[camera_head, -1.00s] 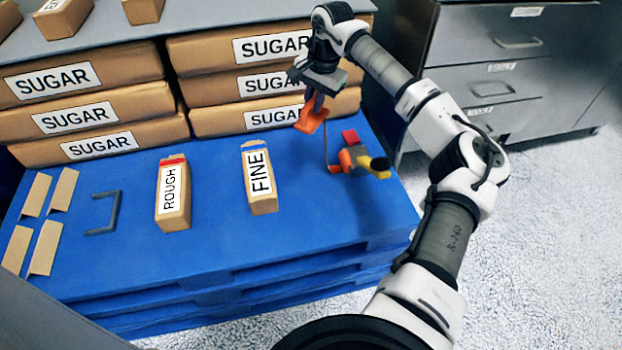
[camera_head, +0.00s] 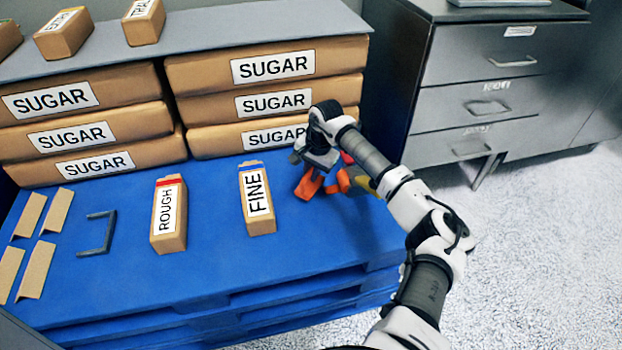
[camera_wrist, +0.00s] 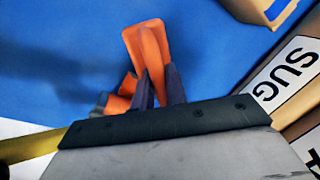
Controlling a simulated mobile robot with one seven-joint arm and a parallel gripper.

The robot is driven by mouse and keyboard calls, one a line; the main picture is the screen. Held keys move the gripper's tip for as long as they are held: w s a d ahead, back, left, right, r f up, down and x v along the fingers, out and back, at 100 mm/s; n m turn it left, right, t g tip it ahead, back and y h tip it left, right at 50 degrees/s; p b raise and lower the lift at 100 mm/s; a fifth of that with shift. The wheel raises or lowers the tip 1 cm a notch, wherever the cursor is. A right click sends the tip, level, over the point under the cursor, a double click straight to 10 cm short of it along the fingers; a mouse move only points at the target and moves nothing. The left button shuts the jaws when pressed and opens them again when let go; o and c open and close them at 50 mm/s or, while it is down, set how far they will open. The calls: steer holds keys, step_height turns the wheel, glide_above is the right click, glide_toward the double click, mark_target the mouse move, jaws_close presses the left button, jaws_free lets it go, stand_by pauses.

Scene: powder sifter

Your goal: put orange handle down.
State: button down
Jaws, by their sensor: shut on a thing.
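The orange handle (camera_head: 308,185) is low over the blue pallet, right of the FINE pack, with my gripper (camera_head: 320,168) above it. In the wrist view, the orange handle (camera_wrist: 147,47) sticks out from between the two dark fingertips of my gripper (camera_wrist: 159,88), which are shut on it. I cannot tell whether the handle touches the pallet. The lower part of the handle is hidden by the gripper.
Another orange piece (camera_head: 343,180) and a yellow piece (camera_head: 364,187) lie close at the right, partly hidden by my arm. The FINE pack (camera_head: 262,222) and ROUGH pack (camera_head: 172,240) stand left. SUGAR bags (camera_head: 225,105) stack behind. The pallet's front (camera_head: 320,240) is clear.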

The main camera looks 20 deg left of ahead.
steer(key=shift+f, duration=1.3)
steer(key=shift+f, duration=0.15)
steer(key=c, duration=1.4)
jaws_free()
